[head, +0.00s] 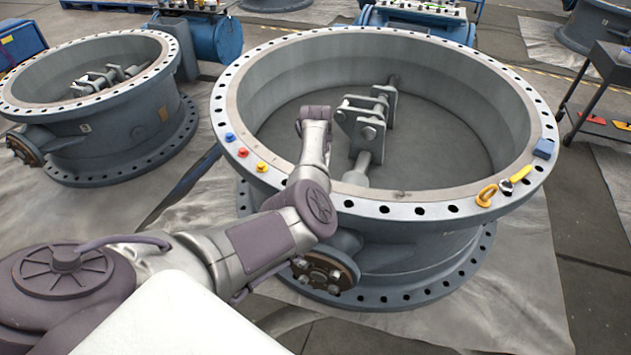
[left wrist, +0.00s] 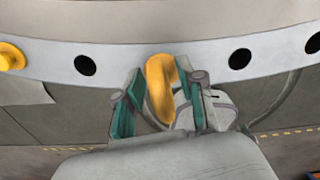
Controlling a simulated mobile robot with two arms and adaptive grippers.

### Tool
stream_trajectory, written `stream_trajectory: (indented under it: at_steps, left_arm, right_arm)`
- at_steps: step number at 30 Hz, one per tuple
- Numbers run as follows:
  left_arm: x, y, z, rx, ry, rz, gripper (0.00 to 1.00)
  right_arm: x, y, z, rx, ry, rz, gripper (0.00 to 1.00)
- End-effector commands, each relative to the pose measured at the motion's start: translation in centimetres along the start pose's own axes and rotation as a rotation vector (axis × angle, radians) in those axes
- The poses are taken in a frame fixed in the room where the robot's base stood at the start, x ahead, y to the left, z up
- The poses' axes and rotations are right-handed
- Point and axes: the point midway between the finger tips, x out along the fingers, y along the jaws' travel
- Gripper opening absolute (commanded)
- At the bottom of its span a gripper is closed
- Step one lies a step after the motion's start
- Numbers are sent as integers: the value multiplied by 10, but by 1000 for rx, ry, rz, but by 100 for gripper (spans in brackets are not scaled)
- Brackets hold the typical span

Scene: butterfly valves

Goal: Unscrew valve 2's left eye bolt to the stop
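The large grey valve (head: 222,100) in the middle of the head view has a flat, bolt-holed flange on top. One yellow eye bolt (head: 487,195) stands on the flange at right. In the left wrist view another yellow eye bolt (left wrist: 161,88) shows nearly edge-on at the flange (left wrist: 200,62). My left gripper (left wrist: 160,92) has its teal-padded fingers on either side of this bolt, with a narrow gap at the left finger; contact at the right finger is unclear. In the head view my left arm hides this bolt and the fingers. My right gripper is in neither view.
Blue (head: 230,137), red (head: 242,152) and yellow (head: 262,167) caps sit on the flange at left. Another valve (head: 100,130) stands at left, a dark cart (head: 600,110) at right.

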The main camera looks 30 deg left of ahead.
Motion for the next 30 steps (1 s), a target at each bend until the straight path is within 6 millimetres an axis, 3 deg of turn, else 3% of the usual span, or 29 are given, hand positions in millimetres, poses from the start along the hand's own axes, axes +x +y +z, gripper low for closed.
stream_trajectory:
  at_steps: [5,12,18,30]
  left_arm:
    - [-24,-1,1,-1,-6,0,39]
    - [-76,-1,1,-1,-7,-1,39]
    - [-108,0,1,-1,-5,-1,39]
    - [-119,0,0,0,-2,1,39]
  right_arm:
    - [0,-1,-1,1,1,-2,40]
    - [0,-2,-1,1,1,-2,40]
    - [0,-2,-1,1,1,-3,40]
    - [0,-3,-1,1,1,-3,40]
